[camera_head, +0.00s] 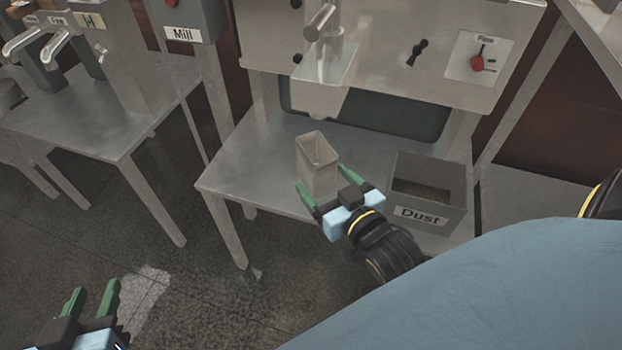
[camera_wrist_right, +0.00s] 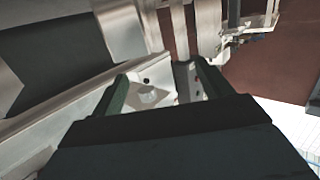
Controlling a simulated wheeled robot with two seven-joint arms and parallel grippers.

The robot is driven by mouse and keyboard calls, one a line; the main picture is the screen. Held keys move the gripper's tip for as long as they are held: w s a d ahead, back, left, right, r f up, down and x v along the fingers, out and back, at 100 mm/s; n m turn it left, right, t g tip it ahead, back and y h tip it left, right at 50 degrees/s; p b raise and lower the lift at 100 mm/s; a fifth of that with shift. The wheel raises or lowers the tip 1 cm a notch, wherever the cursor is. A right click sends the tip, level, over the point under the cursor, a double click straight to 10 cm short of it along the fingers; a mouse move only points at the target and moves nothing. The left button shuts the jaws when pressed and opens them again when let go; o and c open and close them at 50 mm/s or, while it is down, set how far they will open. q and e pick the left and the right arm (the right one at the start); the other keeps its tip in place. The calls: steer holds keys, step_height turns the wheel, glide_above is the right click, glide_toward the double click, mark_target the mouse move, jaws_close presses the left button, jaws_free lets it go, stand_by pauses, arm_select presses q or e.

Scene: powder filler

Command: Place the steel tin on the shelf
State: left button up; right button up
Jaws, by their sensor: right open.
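The steel tin (camera_head: 317,167), an open-topped rectangular container, stands upright on the steel shelf (camera_head: 250,170) below the filler machine. My right gripper (camera_head: 323,179) is open, with its green fingers at the tin's near side in the head view. I cannot tell whether the fingertips reach around the tin or stop just short of it. In the right wrist view the right gripper's fingers (camera_wrist_right: 160,85) are apart, and I cannot make out the tin clearly. My left gripper (camera_head: 93,290) is open and empty over the floor at the lower left.
A grey bin labelled Dust (camera_head: 430,190) stands right of the tin, close to my right wrist. The filler's nozzle block (camera_head: 322,85) hangs above and behind the tin. Another steel table (camera_head: 75,120) stands at left. The shelf's left part is clear.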

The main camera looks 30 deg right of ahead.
steer(key=s+a+r+n+g+y, duration=0.3)
steer(key=a, duration=0.5)
steer(key=shift+r+y, duration=0.3)
steer(key=shift+r, duration=0.05)
